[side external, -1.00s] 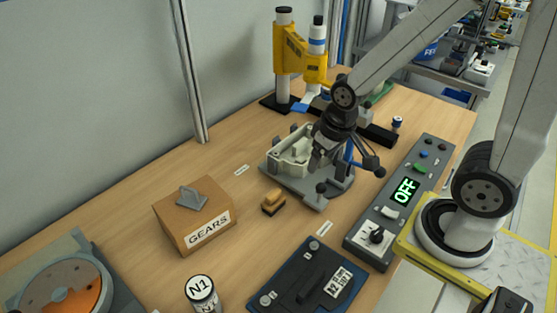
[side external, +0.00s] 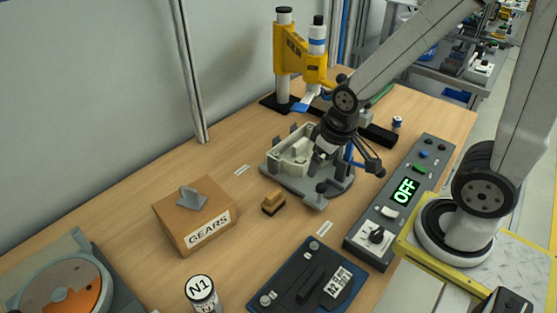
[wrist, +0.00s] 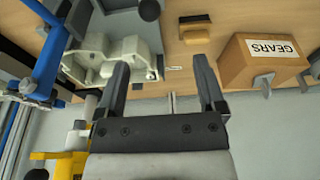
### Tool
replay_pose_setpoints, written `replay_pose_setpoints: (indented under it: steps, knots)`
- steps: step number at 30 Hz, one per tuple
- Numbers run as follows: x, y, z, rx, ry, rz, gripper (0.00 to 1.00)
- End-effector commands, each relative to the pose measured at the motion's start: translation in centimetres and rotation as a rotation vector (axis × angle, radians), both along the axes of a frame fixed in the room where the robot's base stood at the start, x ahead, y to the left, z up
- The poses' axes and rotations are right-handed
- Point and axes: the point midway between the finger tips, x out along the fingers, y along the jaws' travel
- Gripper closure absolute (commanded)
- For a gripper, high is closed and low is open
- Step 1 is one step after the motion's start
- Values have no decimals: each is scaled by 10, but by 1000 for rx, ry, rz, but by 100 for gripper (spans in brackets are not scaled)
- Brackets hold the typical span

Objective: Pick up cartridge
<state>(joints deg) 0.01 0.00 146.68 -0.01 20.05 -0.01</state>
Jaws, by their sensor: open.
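No thing is labelled cartridge. A white cylinder with a blue band and dark cap (side external: 317,38), which may be it, stands upright in the yellow stand (side external: 289,54) at the back of the bench. My gripper (wrist: 160,64) is open, with nothing between its two fingers in the wrist view. In the side view it is over the cream housing (side external: 288,158), well in front of and below the cylinder; its fingers are largely hidden there. The housing also shows beside the left finger in the wrist view (wrist: 98,60).
The housing sits on a grey fixture (side external: 318,196). A GEARS box (side external: 194,217), a brush (side external: 273,202), an N1 can (side external: 201,292) and a dark blue case (side external: 292,287) lie toward the front. A control panel reading OFF (side external: 378,237) is on the right.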

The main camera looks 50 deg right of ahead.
Motion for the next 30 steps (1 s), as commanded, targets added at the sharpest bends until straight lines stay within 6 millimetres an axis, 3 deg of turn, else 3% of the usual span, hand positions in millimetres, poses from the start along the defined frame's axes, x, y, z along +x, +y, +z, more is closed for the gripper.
replay_pose_setpoints:
  steps: [11, 19, 23, 30]
  knots:
    - [3, 1, -1, -6, -11, 13, 0]
    - [33, 10, -9, -59, -120, 163, 0]
    - [57, 26, -16, -79, -220, 304, 0]
    - [92, 80, -30, -38, -416, 611, 0]
